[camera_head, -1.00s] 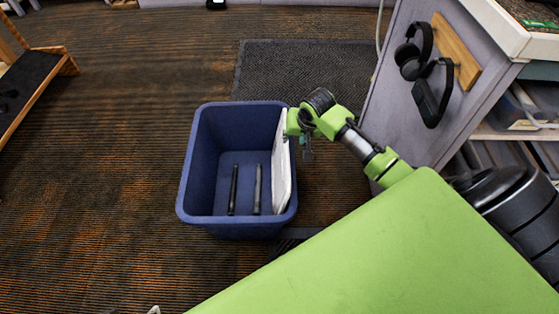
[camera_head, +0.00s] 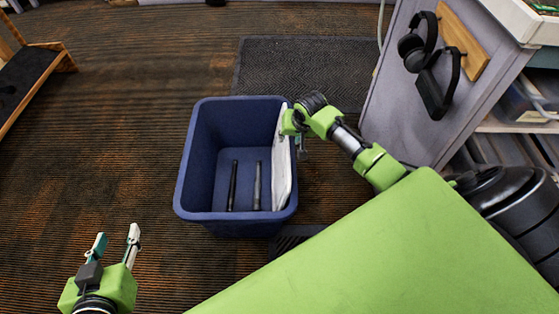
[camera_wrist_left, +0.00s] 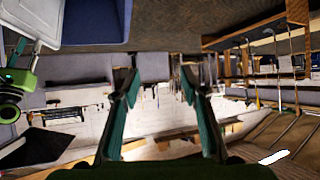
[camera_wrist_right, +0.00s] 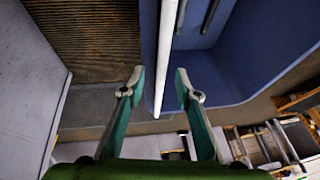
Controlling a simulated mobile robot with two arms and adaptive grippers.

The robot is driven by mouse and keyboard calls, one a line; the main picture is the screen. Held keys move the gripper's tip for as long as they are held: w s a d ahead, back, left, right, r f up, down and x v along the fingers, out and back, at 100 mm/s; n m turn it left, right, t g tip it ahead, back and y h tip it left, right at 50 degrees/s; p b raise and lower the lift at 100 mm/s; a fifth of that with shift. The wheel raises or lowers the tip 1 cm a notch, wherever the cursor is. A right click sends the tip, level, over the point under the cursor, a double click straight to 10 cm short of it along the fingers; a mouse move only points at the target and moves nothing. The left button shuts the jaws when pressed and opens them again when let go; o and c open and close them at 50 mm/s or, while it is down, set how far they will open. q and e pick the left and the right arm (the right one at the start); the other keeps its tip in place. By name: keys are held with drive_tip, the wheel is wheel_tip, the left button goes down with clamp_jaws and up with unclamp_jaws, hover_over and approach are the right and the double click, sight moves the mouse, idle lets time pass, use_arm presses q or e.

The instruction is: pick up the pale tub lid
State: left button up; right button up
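The pale tub lid (camera_head: 283,175) stands on edge at the right inner side of the blue tub (camera_head: 184,170). In the right wrist view the lid (camera_wrist_right: 168,55) appears edge-on as a thin white strip. My right gripper (camera_head: 292,124) is at the lid's upper edge by the tub's right rim. Its fingers (camera_wrist_right: 159,76) are apart, one on each side of the lid, with gaps visible. My left gripper (camera_head: 115,240) is open and empty, low at the left and away from the tub. It also shows open in the left wrist view (camera_wrist_left: 161,80).
Two dark bars, likely golf grips (camera_head: 245,186), lie on the tub floor. A grey cabinet (camera_head: 400,130) with hanging headphones (camera_head: 418,42) stands to the right. A dark mat (camera_head: 300,75) lies behind the tub. The carpet (camera_head: 100,150) left of the tub is clear.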

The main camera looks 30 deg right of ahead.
sight(288, 139)
drive_tip(key=shift+w+d+f+b, duration=0.15)
drive_tip(key=shift+w+f+b, duration=0.6)
drive_tip(key=shift+f, duration=0.15)
drive_tip(key=shift+b+x, duration=0.7)
drive_tip(key=shift+x, duration=0.55)
drive_tip(key=shift+w, duration=0.1)
use_arm(q)
drive_tip(key=w+d+r+t+h, duration=0.1)
drive_tip(key=r+t, duration=0.3)
drive_tip(key=r, duration=0.3)
drive_tip(key=w+d+r+t+h, duration=0.1)
drive_tip(key=r+t, duration=0.3)
drive_tip(key=r, duration=0.4)
drive_tip(key=shift+w+d+r+h, duration=0.15)
drive_tip(key=shift+w+d+h, duration=0.15)
drive_tip(key=shift+w+d, duration=0.35)
drive_tip(key=shift+w+a+f+g, duration=0.2)
drive_tip(key=shift+w+f+g, duration=0.1)
drive_tip(key=shift+f, duration=0.3)
use_arm(e)
drive_tip(key=shift+f, duration=0.1)
clamp_jaws()
